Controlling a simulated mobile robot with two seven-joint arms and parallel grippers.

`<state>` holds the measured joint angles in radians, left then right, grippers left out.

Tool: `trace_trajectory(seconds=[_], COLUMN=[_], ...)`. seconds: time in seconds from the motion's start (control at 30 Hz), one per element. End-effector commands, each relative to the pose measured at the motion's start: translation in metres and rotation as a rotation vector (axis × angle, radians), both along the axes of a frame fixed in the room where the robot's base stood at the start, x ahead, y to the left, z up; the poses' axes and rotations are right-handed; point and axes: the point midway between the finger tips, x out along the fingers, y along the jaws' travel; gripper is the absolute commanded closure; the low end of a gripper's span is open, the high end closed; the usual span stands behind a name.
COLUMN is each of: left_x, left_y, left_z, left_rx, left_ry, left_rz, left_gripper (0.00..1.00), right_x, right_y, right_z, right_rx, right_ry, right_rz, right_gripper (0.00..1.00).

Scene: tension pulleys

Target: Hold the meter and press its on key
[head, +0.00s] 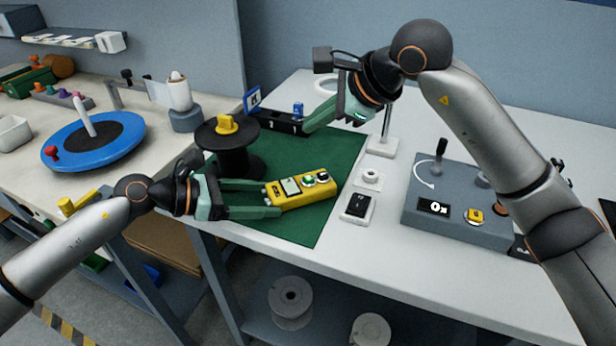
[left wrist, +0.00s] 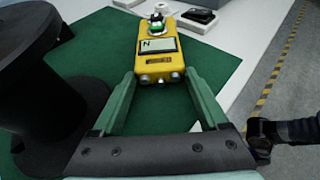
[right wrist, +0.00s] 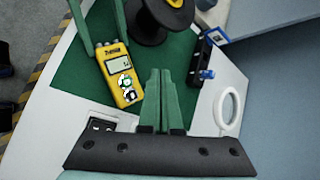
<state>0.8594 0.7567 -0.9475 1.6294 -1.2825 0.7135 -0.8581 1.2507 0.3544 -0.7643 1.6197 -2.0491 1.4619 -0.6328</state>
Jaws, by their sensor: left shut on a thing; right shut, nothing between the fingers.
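The yellow meter (head: 292,191) has a grey display and a green round key (head: 308,181) beside a darker round part. It is over the green mat (head: 335,160); I cannot tell whether it touches the mat. My left gripper (head: 272,198) is shut on the meter's near end, one finger along each side, as the left wrist view also shows (left wrist: 160,72). My right gripper (head: 308,128) is shut and empty, above the mat's far edge, away from the meter. In the right wrist view its fingertips (right wrist: 159,72) are together, and the meter (right wrist: 118,70) lies to their left.
A black spool (head: 228,145) with a yellow knob stands left of the meter. A black block with a blue knob (head: 298,108) is behind it.

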Motion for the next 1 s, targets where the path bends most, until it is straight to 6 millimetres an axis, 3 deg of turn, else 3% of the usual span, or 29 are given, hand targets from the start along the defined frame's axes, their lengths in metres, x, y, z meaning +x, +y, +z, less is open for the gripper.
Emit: trace_trajectory(seconds=[0.47, 1.0], left_x=[0.000, 0.000], left_y=[0.000, 0.000], left_z=[-0.001, -0.001], left_rx=[0.002, 0.002], left_ry=[0.001, 0.001], left_rz=[-0.001, 0.000], left_gripper=[1.00, 1.00], right_x=[0.000, 0.000], right_y=[0.000, -0.001], right_z=[-0.004, -0.072], right_rx=[0.003, 0.002], right_ry=[-0.009, -0.008], right_rz=[0.001, 0.000], right_gripper=[1.00, 1.00])
